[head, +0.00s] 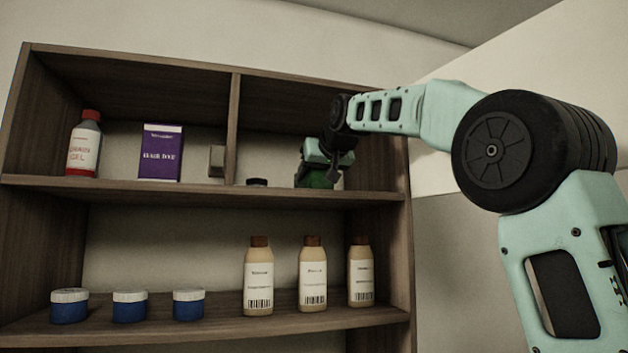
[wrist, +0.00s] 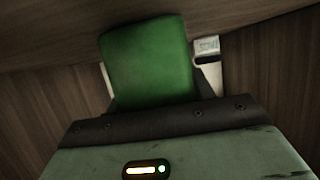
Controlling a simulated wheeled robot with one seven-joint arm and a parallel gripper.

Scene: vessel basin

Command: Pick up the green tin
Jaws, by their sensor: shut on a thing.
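The green tin (head: 315,179) stands on the upper shelf in the right compartment, partly hidden behind my gripper in the head view. In the wrist view the green tin (wrist: 148,62) fills the upper middle, between the fingers. My gripper (head: 320,172) reaches into that compartment from the right and is shut on the tin. In the wrist view my gripper (wrist: 155,85) shows a finger on each side of the tin. I cannot tell whether the tin's base touches the shelf.
A wooden divider (head: 232,130) stands left of the tin, with a small dark-lidded jar (head: 257,182) between. Left of it are a purple box (head: 161,153), a red-capped bottle (head: 85,145) and a grey block (head: 216,161). Blue jars (head: 129,307) and cream bottles (head: 312,275) stand below.

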